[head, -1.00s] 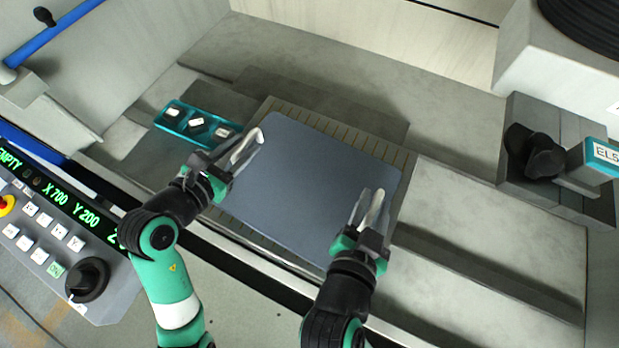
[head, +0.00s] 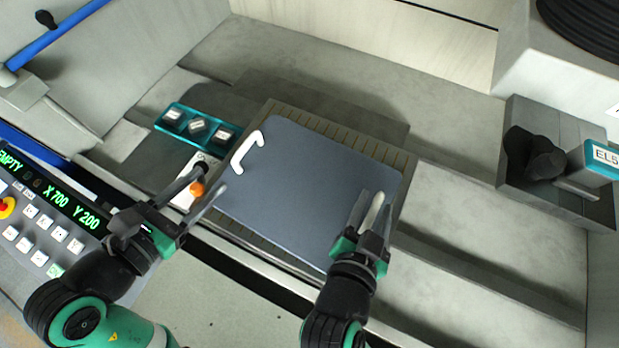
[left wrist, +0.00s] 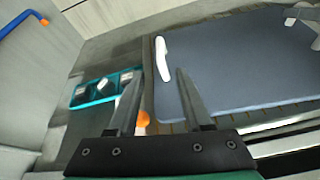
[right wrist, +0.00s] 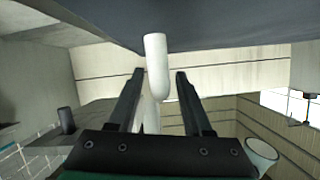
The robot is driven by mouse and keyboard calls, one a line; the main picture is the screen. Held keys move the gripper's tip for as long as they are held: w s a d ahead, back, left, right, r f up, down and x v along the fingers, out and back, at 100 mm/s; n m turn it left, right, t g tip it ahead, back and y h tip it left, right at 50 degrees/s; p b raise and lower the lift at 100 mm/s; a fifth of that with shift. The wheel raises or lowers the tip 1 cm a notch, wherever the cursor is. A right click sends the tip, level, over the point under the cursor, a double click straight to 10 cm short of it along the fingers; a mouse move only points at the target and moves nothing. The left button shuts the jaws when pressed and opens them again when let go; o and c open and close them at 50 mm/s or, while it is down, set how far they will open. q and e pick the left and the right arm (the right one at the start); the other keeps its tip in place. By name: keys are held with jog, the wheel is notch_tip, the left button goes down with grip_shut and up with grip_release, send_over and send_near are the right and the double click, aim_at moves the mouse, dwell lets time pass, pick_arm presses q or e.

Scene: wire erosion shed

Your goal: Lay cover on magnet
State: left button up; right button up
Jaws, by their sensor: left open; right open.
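The blue-grey cover (head: 310,190) lies over the slatted magnet plate (head: 400,165); slats show around its edges. I cannot tell if it touches fully. Its left white handle (head: 246,148) is free, and also shows in the left wrist view (left wrist: 163,60). My left gripper (head: 212,178) is open and empty, off the cover's left edge, below that handle in the head view. My right gripper (head: 376,200) is open, its fingers either side of the right white handle (right wrist: 156,65). The left gripper's fingers (left wrist: 158,80) also show apart in the left wrist view.
A switch with an orange knob (head: 196,188) on a white label plate (head: 183,198) stands close by my left fingers. A teal tray (head: 187,134) with several small blocks lies behind it. A control panel (head: 45,215) is at left.

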jog(key=v, duration=1.2)
